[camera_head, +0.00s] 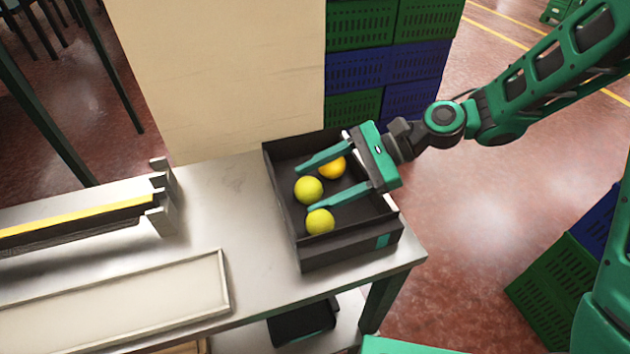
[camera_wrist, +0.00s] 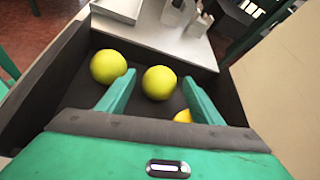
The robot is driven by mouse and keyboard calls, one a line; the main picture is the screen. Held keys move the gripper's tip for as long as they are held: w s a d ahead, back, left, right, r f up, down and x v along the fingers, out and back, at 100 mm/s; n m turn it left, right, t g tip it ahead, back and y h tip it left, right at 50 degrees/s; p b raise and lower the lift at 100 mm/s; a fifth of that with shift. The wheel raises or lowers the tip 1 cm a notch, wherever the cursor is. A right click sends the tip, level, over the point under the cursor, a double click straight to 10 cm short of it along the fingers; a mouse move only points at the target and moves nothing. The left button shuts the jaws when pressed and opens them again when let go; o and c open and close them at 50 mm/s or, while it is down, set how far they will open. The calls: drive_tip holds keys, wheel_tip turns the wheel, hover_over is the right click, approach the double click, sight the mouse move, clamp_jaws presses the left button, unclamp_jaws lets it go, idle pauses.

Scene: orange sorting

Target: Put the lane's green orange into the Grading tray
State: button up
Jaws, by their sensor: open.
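The dark tray (camera_head: 348,252) stands on the metal table's right end. In it lie two yellow-green oranges, one in the middle (camera_head: 309,190) and one nearer the front wall (camera_head: 320,222), and an orange-coloured one (camera_head: 333,168) towards the back. My gripper (camera_head: 306,189) is open over the tray. In the wrist view the middle green orange (camera_wrist: 159,83) lies between and just beyond the fingertips, with no clear grip on it. The other green orange (camera_wrist: 108,67) is outside the left finger.
A lane with a yellow strip (camera_head: 80,220) and grey end brackets (camera_head: 162,197) is at the left; no fruit shows on it. An empty pale shallow tray (camera_head: 120,305) lies in front. A beige panel (camera_head: 220,75) and stacked crates (camera_head: 385,65) stand behind.

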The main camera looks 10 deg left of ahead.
drive_tip(key=v, duration=1.2)
